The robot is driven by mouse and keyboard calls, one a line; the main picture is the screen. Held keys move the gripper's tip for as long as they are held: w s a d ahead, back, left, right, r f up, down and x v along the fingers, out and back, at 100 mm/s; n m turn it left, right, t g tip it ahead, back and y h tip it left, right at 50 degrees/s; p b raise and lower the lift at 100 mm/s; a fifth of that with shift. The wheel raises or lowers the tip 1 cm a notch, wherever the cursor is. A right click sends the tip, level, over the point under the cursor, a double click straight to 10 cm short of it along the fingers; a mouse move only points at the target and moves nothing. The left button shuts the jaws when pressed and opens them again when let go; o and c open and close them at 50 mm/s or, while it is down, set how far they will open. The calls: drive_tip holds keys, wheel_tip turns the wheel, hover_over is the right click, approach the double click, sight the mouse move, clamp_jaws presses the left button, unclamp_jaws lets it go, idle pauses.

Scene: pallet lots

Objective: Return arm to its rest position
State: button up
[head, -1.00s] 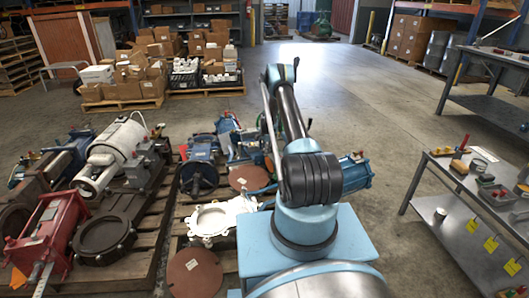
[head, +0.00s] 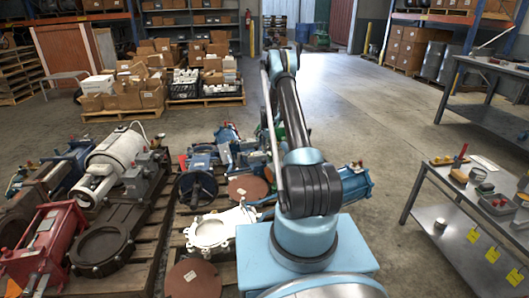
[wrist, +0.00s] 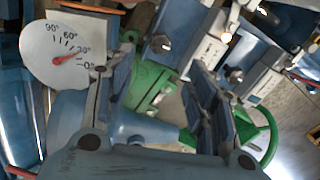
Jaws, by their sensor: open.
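My gripper (wrist: 165,88) shows in the wrist view with its two dark fingers apart and nothing between them. Behind the fingers are a green valve-like part (wrist: 150,88) and a green handwheel (wrist: 258,138). I cannot tell how far they are from the fingertips. In the head view my arm rises from its blue base and reaches forward over the pallet area. The gripper itself is hidden there behind my arm.
Pallets at left hold a white motor (head: 122,148), a red machine (head: 42,250) and a white flange (head: 218,228). A blue cylinder (head: 355,184) lies just right of my arm. A metal table (head: 455,240) stands at right. Open floor (head: 385,130) lies between.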

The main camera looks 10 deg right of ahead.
drive_tip(key=shift+r, duration=0.2)
drive_tip(key=s+r+n, duration=0.2)
drive_tip(key=s+r, duration=0.5)
drive_tip(key=r, duration=0.3)
drive_tip(key=s+r+n, duration=0.1)
drive_tip(key=s+r, duration=0.5)
drive_tip(key=r, duration=0.4)
drive_tip(key=s+r+n, duration=0.2)
drive_tip(key=s+r, duration=0.5)
drive_tip(key=r, duration=0.4)
drive_tip(key=s+r+n, duration=0.2)
drive_tip(key=s+r, duration=0.4)
drive_tip(key=s, duration=0.4)
drive_tip(key=s+r+n, duration=0.2)
drive_tip(key=s+n, duration=0.1)
drive_tip(key=s, duration=2)
drive_tip(key=s+f+n, duration=0.2)
drive_tip(key=s+f, duration=0.2)
drive_tip(key=s, duration=0.4)
drive_tip(key=s+f+n, duration=0.1)
drive_tip(key=s+f, duration=0.4)
drive_tip(key=s, duration=0.3)
drive_tip(key=shift+s+a+n, duration=0.35)
drive_tip(key=shift+s+n, duration=0.05)
